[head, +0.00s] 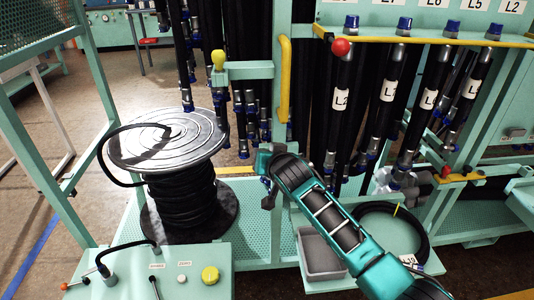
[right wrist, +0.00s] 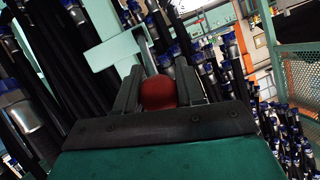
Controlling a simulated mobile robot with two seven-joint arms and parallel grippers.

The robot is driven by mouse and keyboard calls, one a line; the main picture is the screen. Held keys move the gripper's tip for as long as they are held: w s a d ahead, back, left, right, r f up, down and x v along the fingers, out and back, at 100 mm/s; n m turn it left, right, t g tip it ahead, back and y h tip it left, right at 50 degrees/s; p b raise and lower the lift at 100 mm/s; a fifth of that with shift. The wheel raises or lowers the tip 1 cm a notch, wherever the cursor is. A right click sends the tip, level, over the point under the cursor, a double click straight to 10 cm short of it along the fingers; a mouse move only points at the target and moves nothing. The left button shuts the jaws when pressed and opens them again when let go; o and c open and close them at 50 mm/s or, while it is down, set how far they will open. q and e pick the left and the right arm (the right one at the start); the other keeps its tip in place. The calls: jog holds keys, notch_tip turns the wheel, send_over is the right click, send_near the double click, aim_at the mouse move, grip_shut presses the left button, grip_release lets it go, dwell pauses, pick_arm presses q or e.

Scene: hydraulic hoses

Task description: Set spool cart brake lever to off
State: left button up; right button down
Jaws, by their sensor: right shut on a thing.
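My right arm reaches in from the lower right of the head view, and its gripper (head: 266,178) is beside the spool cart's right edge. In the right wrist view the gripper (right wrist: 160,92) is shut on a red ball knob (right wrist: 159,92), with a finger on each side. A pale metal rod runs up from the knob, next to a light green bracket (right wrist: 112,50). In the head view my gripper hides this knob, and I cannot tell the lever's setting. The spool (head: 165,140) of black hose stands on the green cart. My left gripper is not in view.
Another red ball (head: 341,47) and a yellow knob (head: 218,59) stand on the hose rack. Labelled black hoses hang at right. A grey bin (head: 322,258) and coiled hose (head: 420,222) lie near my forearm. A control panel (head: 190,258) is in front of the spool.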

jog(key=w+r, duration=0.1)
jog(key=w+r+p, duration=0.1)
jog(key=r, duration=0.1)
jog(key=shift+w+r, duration=0.4)
jog(key=shift+w, duration=0.45)
jog(key=shift+f, duration=0.1)
dwell(1.2)
jog(key=c, duration=0.7)
grip_release()
jog(key=shift+f, duration=0.1)
jog(key=shift+p+v, duration=1.2)
jog(key=shift+v, duration=5.25)
